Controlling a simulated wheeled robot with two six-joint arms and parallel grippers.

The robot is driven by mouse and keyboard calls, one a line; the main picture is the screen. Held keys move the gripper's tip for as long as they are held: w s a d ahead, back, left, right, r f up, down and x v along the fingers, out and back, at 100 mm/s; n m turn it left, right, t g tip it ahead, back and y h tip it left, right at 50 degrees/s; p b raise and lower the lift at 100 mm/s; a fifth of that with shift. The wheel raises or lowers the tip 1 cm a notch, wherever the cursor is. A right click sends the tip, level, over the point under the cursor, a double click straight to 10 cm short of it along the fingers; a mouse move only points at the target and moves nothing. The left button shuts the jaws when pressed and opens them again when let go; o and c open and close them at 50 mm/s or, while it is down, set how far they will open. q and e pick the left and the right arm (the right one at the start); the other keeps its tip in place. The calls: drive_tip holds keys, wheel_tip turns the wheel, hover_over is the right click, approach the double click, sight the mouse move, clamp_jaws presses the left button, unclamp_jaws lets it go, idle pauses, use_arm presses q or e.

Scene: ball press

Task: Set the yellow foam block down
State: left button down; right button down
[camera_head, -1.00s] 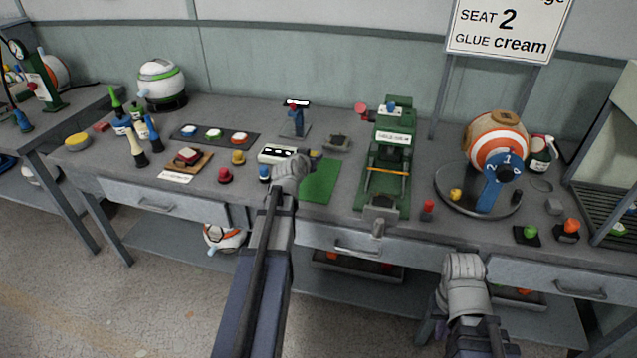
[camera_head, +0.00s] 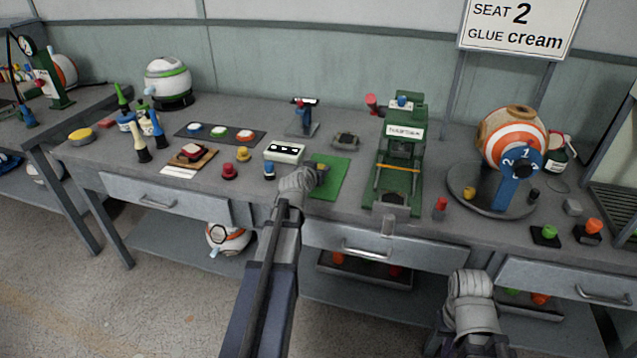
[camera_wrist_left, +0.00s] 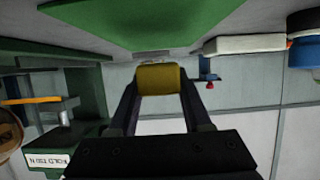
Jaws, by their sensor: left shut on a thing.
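The yellow foam block (camera_wrist_left: 159,79) sits between the two fingers of my left gripper (camera_wrist_left: 160,88) in the left wrist view. That gripper is shut on it. In the head view my left gripper (camera_head: 318,174) is at the left part of the green mat (camera_head: 328,186), and its wrist hides most of the block. The mat also shows in the left wrist view (camera_wrist_left: 150,22), where the picture is upside down. I cannot tell whether the block touches the mat. My right arm is low in front of the bench; its fingers cannot be made out.
A white box with black dots (camera_head: 284,151) stands just left of the mat. A green press (camera_head: 400,150) stands to its right, and a small grey part (camera_head: 345,141) lies behind it. The mat's right part is clear.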

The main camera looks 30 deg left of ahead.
use_arm(q)
drive_tip(key=shift+f+b, duration=1.7)
drive_tip(key=shift+f, duration=0.1)
drive_tip(key=shift+f, duration=0.2)
drive_tip(key=shift+c, duration=1.7)
unclamp_jaws()
